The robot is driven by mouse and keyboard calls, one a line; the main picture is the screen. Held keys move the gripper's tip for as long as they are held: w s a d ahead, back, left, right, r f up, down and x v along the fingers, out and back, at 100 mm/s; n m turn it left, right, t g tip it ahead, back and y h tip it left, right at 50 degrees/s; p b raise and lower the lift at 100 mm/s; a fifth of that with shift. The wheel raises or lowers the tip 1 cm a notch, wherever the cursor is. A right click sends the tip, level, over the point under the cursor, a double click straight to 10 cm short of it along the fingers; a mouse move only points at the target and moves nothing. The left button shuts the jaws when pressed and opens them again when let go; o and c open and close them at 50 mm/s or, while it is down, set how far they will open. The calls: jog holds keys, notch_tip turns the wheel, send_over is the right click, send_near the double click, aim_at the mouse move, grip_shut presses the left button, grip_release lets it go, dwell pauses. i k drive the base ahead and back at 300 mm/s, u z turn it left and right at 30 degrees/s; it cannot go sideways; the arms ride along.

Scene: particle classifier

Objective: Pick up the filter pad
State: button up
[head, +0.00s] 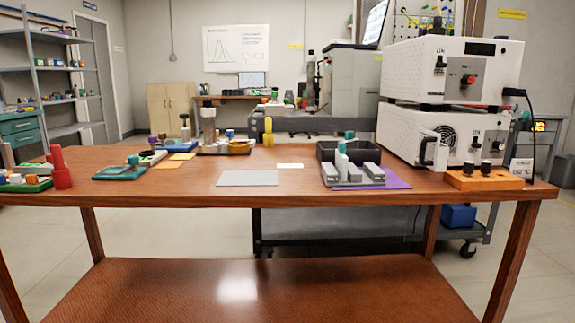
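A flat light-grey rectangular sheet (248,178) lies near the front middle of the wooden table (270,192). A small flat white piece (290,166) lies behind it to the right. I cannot tell for certain which flat piece is the filter pad. My gripper is not in view, and nothing is seen touching either piece.
To the right, a grey block fixture stands on a purple mat (398,182) before a black bin. Stacked white instruments (447,72) and an orange base (484,180) fill the right end. A teal tray (121,173) and red bottle (61,170) stand left.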

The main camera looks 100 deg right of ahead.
aim_at(340, 159)
jog(key=i, duration=0.6)
jog(key=z, duration=2.5)
